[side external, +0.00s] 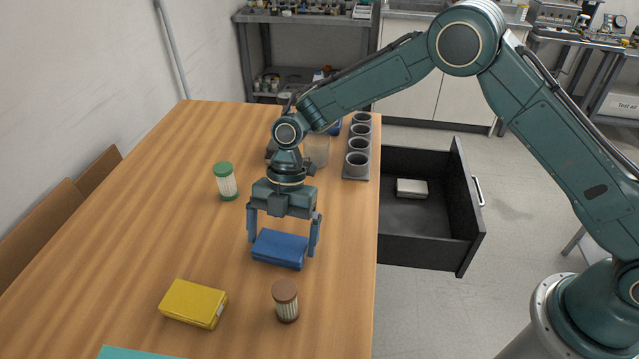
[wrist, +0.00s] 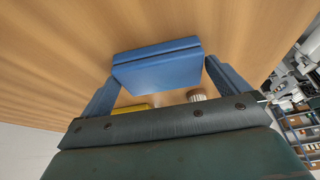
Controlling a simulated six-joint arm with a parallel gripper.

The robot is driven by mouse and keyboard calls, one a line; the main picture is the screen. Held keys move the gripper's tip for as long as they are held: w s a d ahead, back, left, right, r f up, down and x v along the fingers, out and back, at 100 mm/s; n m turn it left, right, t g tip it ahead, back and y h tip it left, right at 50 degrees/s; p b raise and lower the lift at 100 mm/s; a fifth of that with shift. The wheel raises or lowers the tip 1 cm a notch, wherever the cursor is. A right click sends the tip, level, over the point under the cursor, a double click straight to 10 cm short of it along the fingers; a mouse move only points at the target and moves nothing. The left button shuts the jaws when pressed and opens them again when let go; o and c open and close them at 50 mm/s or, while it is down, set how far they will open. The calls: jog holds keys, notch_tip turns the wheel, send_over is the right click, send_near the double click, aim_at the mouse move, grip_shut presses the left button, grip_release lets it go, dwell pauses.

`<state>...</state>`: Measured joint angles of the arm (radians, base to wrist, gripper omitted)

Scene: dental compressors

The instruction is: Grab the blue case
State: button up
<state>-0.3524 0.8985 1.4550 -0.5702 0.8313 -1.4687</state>
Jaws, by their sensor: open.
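The blue case (side external: 279,249) lies flat on the wooden table. It also shows in the wrist view (wrist: 157,70), between and just beyond the fingers. My gripper (side external: 284,248) is open above the case, with one finger on each side of it. In the side view the left finger is close to the case's left end and the right finger is close to its right end. I cannot tell whether either finger touches it. Nothing else is between the fingers.
A yellow case (side external: 194,303) and a brown-lidded jar (side external: 286,301) stand nearer the front; a green-lidded jar (side external: 226,181) is behind left. A grey cup rack (side external: 357,165) stands at the right edge, beside an open black drawer (side external: 418,215) holding a pale case (side external: 412,189).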

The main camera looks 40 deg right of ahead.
aim_at(282, 240)
dwell(0.5)
jog(key=c, duration=0.7)
jog(key=shift+c, duration=0.2)
jog(key=shift+r, duration=0.1)
notch_tip(282, 240, up, 20)
jog(key=shift+f, duration=0.2)
dwell(0.8)
